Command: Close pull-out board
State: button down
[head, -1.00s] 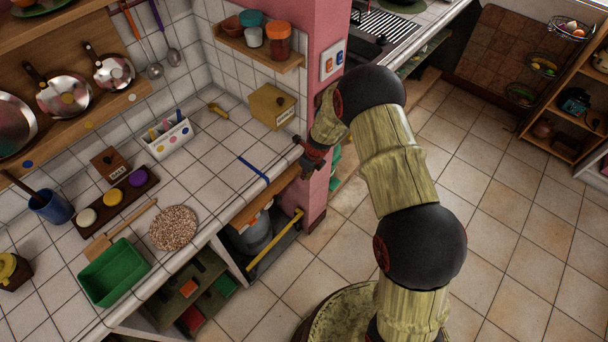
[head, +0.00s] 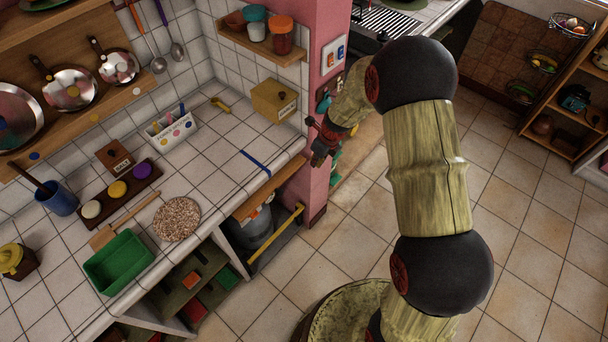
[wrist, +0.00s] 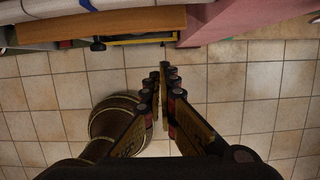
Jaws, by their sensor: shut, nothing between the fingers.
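The pull-out board (head: 268,191) is a flat wooden board under the counter's front edge, left of the pink pillar. It sticks out past the edge. In the wrist view the board (wrist: 120,24) runs along the top left, beyond my fingertips and apart from them. My gripper (head: 320,158) is in front of the pillar, just off the right end of the board. In the wrist view my gripper (wrist: 163,76) points toward the counter front with its fingers together and nothing between them.
Below the board is an open bay with a grey pot and a yellow bar (head: 277,238) across its front. The pink pillar (head: 318,185) stands right of the board. The tiled counter (head: 225,150) carries a blue strip (head: 256,163). The tiled floor (head: 340,240) in front is free.

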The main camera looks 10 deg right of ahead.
jog(key=s+a+b, duration=0.1)
jog(key=s+a, duration=0.3)
jog(key=s, duration=0.2)
jog(key=w+a+f+b, duration=0.2)
jog(key=w+f, duration=0.1)
jog(key=f, duration=0.2)
jog(key=w+a+f+t+b, duration=0.1)
jog(key=w+a+f, duration=0.1)
jog(key=f, duration=0.3)
jog(key=shift+w+f+y+b, duration=0.2)
jog(key=shift+w+y+b, duration=0.15)
jog(key=shift+w, duration=0.3)
